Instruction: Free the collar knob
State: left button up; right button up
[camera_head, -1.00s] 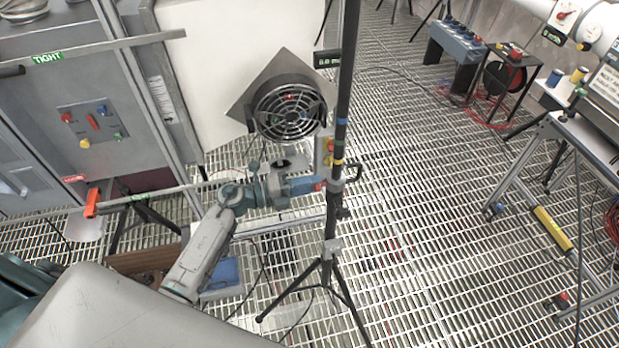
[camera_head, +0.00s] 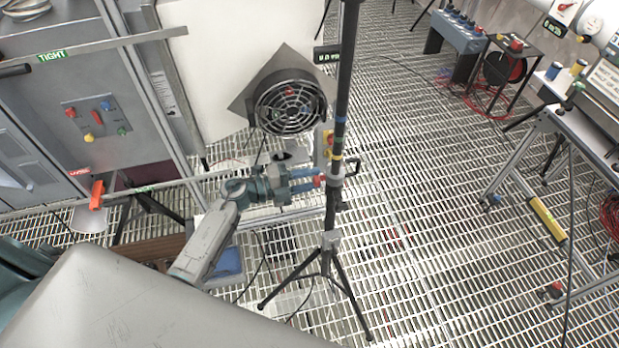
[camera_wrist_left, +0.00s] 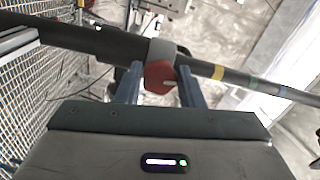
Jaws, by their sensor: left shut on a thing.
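The collar knob (camera_head: 319,181) is a small red knob on the left side of a grey collar (camera_head: 335,181) around a dark upright pole (camera_head: 341,110) on a tripod. In the left wrist view the red knob (camera_wrist_left: 158,77) sits against the grey collar (camera_wrist_left: 160,50), with a pale mark near its edge. My left gripper (camera_head: 317,180) has its blue fingers on either side of the knob, shut on it. The fingers also show in the left wrist view (camera_wrist_left: 159,88), flanking the knob. My right gripper is not in view.
A round fan (camera_head: 289,103) stands just behind the left arm. A grey cabinet (camera_head: 60,95) with bars fills the left. A small dark handle (camera_head: 353,167) sticks out right of the pole. Tripod legs (camera_head: 290,290) spread below. A steel frame table (camera_head: 560,130) is at right; the grating between is mostly clear.

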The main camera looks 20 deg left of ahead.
pick_arm(q)
jog(key=o, duration=1)
jog(key=shift+a, duration=0.1)
jog(key=shift+s+a+f, duration=0.1)
jog(key=shift+s+a, duration=0.05)
jog(key=shift+b+v, duration=2.75)
jog(key=shift+v, duration=2.45)
